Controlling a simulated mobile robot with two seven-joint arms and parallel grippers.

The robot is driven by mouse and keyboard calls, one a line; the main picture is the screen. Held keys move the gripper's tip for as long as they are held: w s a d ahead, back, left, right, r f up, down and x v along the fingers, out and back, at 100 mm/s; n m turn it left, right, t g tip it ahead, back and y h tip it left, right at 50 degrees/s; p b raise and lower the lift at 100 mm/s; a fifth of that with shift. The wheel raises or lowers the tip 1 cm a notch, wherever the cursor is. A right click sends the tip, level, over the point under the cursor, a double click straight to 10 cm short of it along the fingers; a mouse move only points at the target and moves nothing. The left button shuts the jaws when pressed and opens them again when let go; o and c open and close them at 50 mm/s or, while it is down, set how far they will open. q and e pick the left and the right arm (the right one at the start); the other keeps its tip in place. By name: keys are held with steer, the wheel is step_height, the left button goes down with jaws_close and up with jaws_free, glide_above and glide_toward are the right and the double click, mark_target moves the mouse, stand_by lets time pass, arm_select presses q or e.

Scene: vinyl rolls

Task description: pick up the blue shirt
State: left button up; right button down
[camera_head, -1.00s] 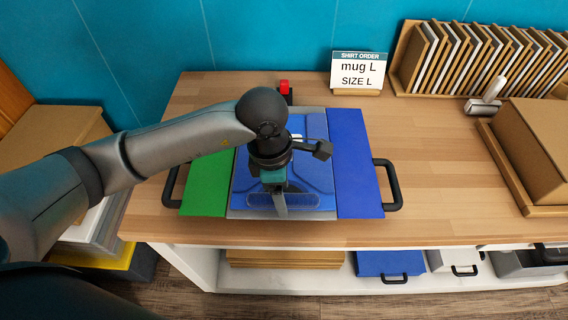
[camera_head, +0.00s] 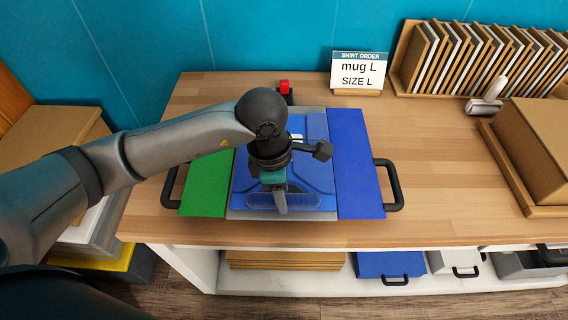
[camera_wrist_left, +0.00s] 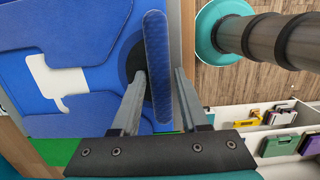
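The blue shirt (camera_head: 318,172) lies flat on a grey board (camera_head: 236,214), between a green panel (camera_head: 207,185) and a blue panel (camera_head: 357,165). In the left wrist view the blue shirt (camera_wrist_left: 95,50) carries a white mark (camera_wrist_left: 62,85). A raised blue textured strip (camera_head: 310,201) runs along the shirt's near edge. My left gripper (camera_head: 280,208) is over that near edge, pointing down. In the left wrist view its two fingers (camera_wrist_left: 159,85) are apart, one on each side of the strip (camera_wrist_left: 156,50). Whether they touch it is unclear. My right gripper is not in view.
Black handles (camera_head: 393,185) stick out at the board's sides. A rack of boards (camera_head: 480,58) and a cardboard box (camera_head: 535,145) stand at right. The table between the board and box is clear.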

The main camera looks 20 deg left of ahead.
arm_select(q)
jaws_close()
stand_by(0.6)
